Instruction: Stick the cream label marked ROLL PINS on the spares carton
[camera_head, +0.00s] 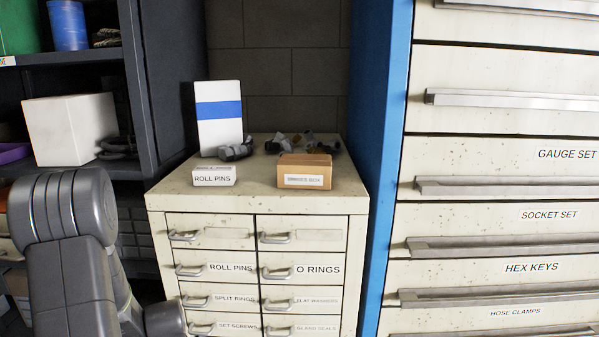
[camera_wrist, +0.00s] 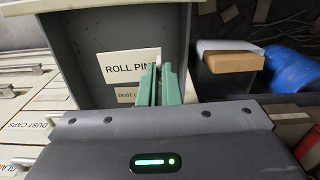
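The cream label marked ROLL PINS (camera_wrist: 125,68) faces the wrist camera, its right end at my gripper (camera_wrist: 160,68). The green fingers are close together at that end and look shut on it; they cover the last letter. My gripper is not visible in the camera_head view, where my arm is at the left. A brown carton (camera_head: 305,160) sits on the front right of the small drawer cabinet's top (camera_head: 255,198). A pale strip with small unreadable print is on its front. I take it as the spares carton.
A small white box (camera_head: 213,176) also reading ROLL PINS stands left of the carton. A white box with a blue band (camera_head: 218,115) and dark parts (camera_head: 236,152) are behind.

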